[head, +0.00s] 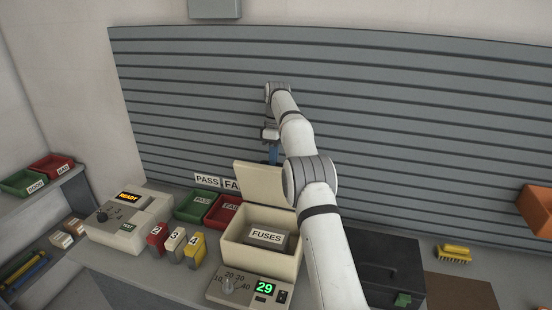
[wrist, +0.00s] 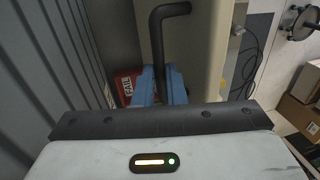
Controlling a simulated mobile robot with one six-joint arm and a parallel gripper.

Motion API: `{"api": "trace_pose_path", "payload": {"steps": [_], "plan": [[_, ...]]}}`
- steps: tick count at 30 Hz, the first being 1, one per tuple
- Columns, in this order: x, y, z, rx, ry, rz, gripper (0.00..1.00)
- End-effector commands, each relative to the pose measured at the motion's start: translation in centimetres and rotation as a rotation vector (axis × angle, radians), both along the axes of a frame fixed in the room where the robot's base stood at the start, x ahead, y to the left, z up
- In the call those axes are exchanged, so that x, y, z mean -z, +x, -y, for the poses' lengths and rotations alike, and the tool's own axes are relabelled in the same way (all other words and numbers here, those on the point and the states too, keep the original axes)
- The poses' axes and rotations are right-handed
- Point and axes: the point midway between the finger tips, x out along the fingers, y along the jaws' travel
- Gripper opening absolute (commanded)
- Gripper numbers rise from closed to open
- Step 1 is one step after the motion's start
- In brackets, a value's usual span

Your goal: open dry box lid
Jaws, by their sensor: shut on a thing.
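The dry box (head: 262,250) is a cream box labelled FUSES on the bench. Its cream lid (head: 260,184) stands raised at the back of the box, so the inside shows from above. My gripper (head: 274,155) is at the lid's upper edge, with its blue fingers partly hidden behind the lid. In the wrist view the blue fingers (wrist: 162,88) are shut on a black bent handle (wrist: 158,40). The lid (wrist: 197,50) fills the area just right of the handle there. The fingertips themselves are mostly hidden.
A control unit with a green 29 display (head: 265,288) stands in front of the box. Green and red bins (head: 222,212) and several numbered blocks (head: 175,241) stand to its left. A dark case (head: 385,265) is right of my arm. The slatted wall (head: 200,100) is close behind.

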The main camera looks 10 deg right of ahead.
Motion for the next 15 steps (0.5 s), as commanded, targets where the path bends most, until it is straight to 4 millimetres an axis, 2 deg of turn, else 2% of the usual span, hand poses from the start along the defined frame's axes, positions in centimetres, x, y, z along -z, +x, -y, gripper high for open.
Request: {"api": "trace_pose_path", "payload": {"steps": [1,4,5,6,12,15], "plan": [[1.04,-0.09,0.21,0.002,-0.003,-0.017,0.00],[1.04,-0.08,0.18,0.002,-0.003,-0.016,0.00],[1.05,-0.08,0.17,0.002,-0.003,-0.016,0.13],[1.01,-0.07,0.15,0.001,-0.002,-0.016,0.16],[0.62,-0.03,-0.04,-0.001,-0.001,-0.009,0.33],[0.49,-0.02,-0.13,-0.002,-0.001,-0.007,0.33]]}}
